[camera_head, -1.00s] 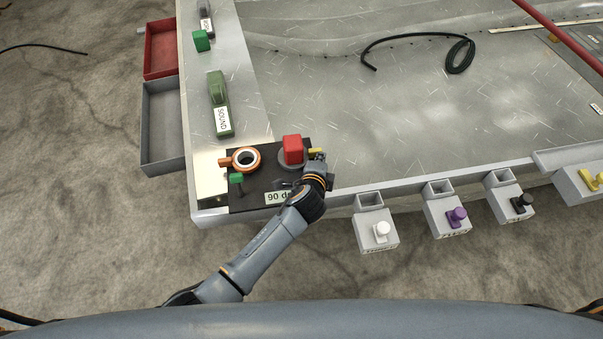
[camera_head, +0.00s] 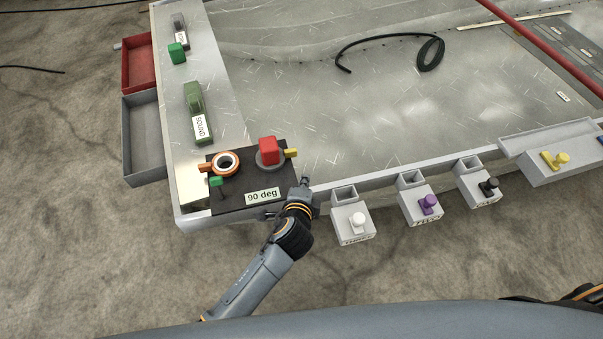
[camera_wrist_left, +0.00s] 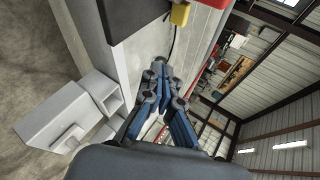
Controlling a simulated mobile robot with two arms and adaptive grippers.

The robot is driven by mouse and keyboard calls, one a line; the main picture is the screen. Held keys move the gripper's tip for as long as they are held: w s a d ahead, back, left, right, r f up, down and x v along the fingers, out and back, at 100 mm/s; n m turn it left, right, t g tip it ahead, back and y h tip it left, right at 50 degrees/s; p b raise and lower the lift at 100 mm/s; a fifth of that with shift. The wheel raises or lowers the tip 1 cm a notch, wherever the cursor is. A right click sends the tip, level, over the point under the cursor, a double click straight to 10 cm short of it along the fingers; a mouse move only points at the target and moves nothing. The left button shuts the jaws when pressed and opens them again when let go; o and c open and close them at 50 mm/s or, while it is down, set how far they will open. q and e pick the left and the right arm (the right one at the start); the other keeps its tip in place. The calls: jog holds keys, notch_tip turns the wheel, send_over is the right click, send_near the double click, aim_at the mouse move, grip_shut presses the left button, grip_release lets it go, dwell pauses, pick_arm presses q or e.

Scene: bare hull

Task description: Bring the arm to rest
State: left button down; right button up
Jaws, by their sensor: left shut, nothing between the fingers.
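My left gripper (camera_head: 304,186) is shut and empty at the front edge of the metal table, just right of a black board (camera_head: 230,198) labelled "90 deg". In the left wrist view its dark fingers (camera_wrist_left: 162,75) are together with nothing between them. My left arm comes in from the bottom left of the head view. My right gripper does not show.
The board carries an orange ring (camera_head: 226,163), a red block (camera_head: 268,150), a green handle (camera_head: 215,182) and a yellow peg (camera_head: 291,153). Boxes with white (camera_head: 354,223), purple (camera_head: 429,203) and black (camera_head: 488,187) knobs hang along the front edge. A black cable (camera_head: 429,56) lies on the table.

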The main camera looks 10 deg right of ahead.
pick_arm(q)
jog(key=shift+s+d+r, duration=0.1)
jog(key=shift+s+r, duration=0.25)
jog(key=shift+s, duration=0.25)
jog(key=shift+s+d+r, duration=0.1)
jog(key=shift+s+r, duration=0.2)
jog(key=shift+s, duration=0.25)
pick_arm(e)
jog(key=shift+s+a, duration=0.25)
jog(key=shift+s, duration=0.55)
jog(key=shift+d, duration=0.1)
